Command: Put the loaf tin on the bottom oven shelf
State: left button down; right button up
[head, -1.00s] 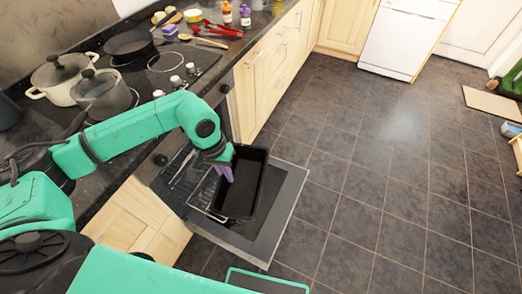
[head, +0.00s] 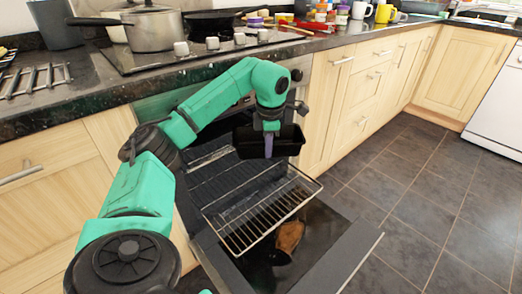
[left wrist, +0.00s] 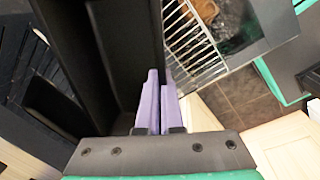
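The black loaf tin (head: 290,140) hangs in the air in front of the open oven, above the wire racks, and looks roughly level. My left gripper (head: 268,143) is shut on one wall of the tin. In the left wrist view the purple fingertips (left wrist: 161,108) pinch that wall, and the dark tin (left wrist: 125,50) fills the upper left. A wire oven shelf (head: 262,215) sticks out over the lowered door. It also shows in the left wrist view (left wrist: 190,40). Dark racks behind it are hard to tell apart. My right gripper is out of view.
The lowered oven door (head: 340,255) juts into the room, with a brown patch or object (head: 288,240) seen beneath the shelf. The worktop above holds a steel pot (head: 152,28) and a dark pan (head: 212,22). Tiled floor (head: 430,200) is clear to the right.

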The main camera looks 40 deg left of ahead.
aim_at(264, 156)
pick_arm(q)
jog(key=shift+a+f+n+b, duration=0.35)
jog(key=shift+f+n+b, duration=0.05)
jog(key=shift+f+n, duration=0.2)
jog(key=shift+a+f+n+b, duration=0.35)
jog(key=shift+f+n, duration=0.1)
jog(key=shift+n, duration=0.15)
jog(key=shift+s+f, duration=0.1)
jog(key=shift+f, duration=0.15)
notch_tip(264, 156, down, 19)
jog(key=b, duration=0.7)
jog(key=shift+f+b, duration=0.15)
jog(key=shift+b, duration=0.25)
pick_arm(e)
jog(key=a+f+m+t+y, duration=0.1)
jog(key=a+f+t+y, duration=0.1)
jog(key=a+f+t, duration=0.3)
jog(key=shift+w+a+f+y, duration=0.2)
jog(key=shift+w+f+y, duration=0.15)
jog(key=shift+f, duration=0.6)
pick_arm(q)
jog(key=c, duration=1.1)
grip_release()
